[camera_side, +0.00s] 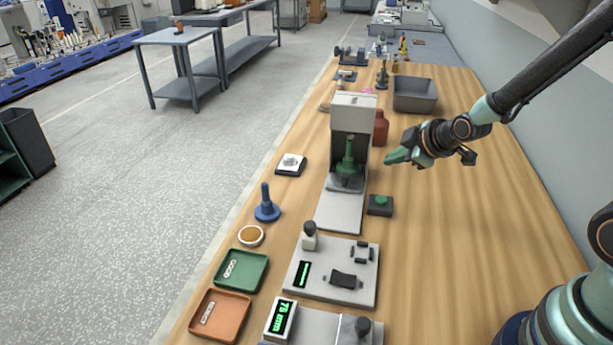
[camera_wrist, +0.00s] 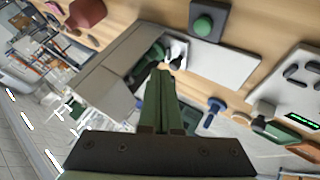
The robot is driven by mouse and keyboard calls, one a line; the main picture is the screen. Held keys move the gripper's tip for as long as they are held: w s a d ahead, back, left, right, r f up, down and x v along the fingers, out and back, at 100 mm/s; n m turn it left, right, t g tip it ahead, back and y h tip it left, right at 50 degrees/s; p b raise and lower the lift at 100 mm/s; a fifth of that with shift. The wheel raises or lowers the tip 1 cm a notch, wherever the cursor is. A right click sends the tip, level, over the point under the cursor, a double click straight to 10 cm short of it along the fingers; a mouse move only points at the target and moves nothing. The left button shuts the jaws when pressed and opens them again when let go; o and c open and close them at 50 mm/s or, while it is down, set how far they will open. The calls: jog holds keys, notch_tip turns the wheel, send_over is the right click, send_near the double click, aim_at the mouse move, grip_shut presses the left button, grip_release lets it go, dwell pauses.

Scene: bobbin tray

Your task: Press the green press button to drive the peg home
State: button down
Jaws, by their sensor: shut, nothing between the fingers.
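The green press button (camera_side: 380,200) sits on a small dark box on the wooden bench, just right of the press's base plate. In the wrist view the button (camera_wrist: 203,25) is at the top, beyond my fingertips and apart from them. The grey press (camera_side: 354,113) stands upright behind it, with a green peg-like part (camera_side: 346,166) inside its opening. My gripper (camera_side: 389,157) is shut and empty, held above the bench to the right of the press, higher than the button. Its green fingers (camera_wrist: 162,72) lie together in the wrist view. The peg's lower end cannot be made out.
A red bottle (camera_side: 380,128) stands behind the press and a grey bin (camera_side: 415,94) farther back. A grey fixture plate (camera_side: 333,272), a blue pin stand (camera_side: 267,205) and green (camera_side: 242,270) and orange (camera_side: 220,315) trays lie nearer. The bench right of the button is clear.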

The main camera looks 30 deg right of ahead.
aim_at(386, 201)
jog(key=shift+f, duration=4.05)
jog(key=shift+f, duration=0.15)
jog(key=shift+f, duration=0.25)
jog(key=shift+f, duration=0.45)
jog(key=shift+r, duration=0.9)
